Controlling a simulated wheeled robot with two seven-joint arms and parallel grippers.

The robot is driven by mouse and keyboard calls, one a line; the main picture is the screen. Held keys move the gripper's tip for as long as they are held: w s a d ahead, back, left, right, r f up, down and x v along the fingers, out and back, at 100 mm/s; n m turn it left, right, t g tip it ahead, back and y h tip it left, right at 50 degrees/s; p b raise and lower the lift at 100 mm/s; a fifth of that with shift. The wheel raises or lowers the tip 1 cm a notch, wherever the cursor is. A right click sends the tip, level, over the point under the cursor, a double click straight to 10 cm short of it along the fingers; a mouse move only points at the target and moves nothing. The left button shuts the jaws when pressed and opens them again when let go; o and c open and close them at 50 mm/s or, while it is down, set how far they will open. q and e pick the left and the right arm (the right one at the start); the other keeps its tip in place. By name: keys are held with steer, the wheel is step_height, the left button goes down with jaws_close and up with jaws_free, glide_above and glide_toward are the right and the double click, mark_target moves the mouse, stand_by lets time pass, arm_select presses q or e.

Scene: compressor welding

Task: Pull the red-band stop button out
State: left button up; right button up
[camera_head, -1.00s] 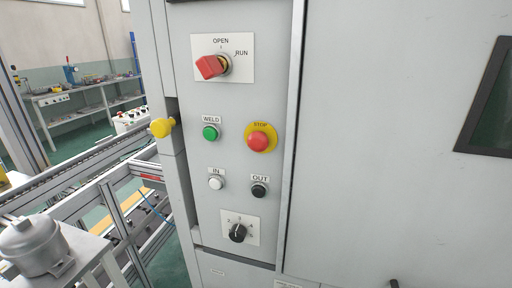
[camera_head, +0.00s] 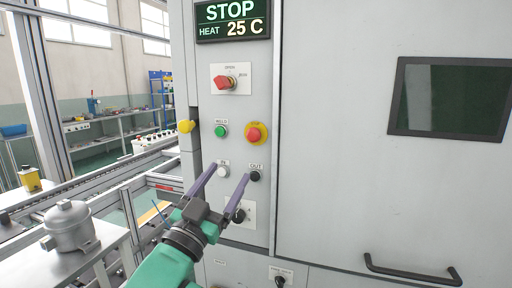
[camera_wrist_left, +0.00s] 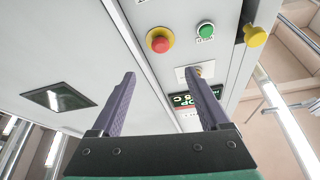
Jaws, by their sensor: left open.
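The stop button (camera_head: 254,134) is a red mushroom head on a yellow round plate, on the grey cabinet's control panel. It also shows in the left wrist view (camera_wrist_left: 159,45), above and beyond the fingers. My left gripper (camera_head: 232,169) comes up from below, with its two purple fingers spread apart and nothing between them. In the head view its fingertips appear below the stop button, in front of the IN and OUT buttons. They appear apart from the stop button; the exact depth gap is hard to tell. My right gripper is not in view.
A green WELD button (camera_head: 221,131) is left of the stop button, with a yellow knob (camera_head: 186,126) at the panel's edge. A red rotary switch (camera_head: 226,83) sits above, under a STOP/25 C display (camera_head: 232,20). A door with a black handle (camera_head: 412,270) is right.

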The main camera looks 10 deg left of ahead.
mark_target(252, 139)
arm_select(q)
steer(key=p+x, duration=0.1)
steer(key=x, duration=0.3)
steer(key=p+x, duration=0.1)
steer(key=x, duration=0.4)
steer(key=p+x, duration=0.2)
steer(key=x, duration=0.3)
steer(key=shift+w+a+f, duration=0.1)
steer(key=shift+a+f, duration=0.05)
steer(key=shift+f, duration=0.15)
jaws_close()
stand_by(0.4)
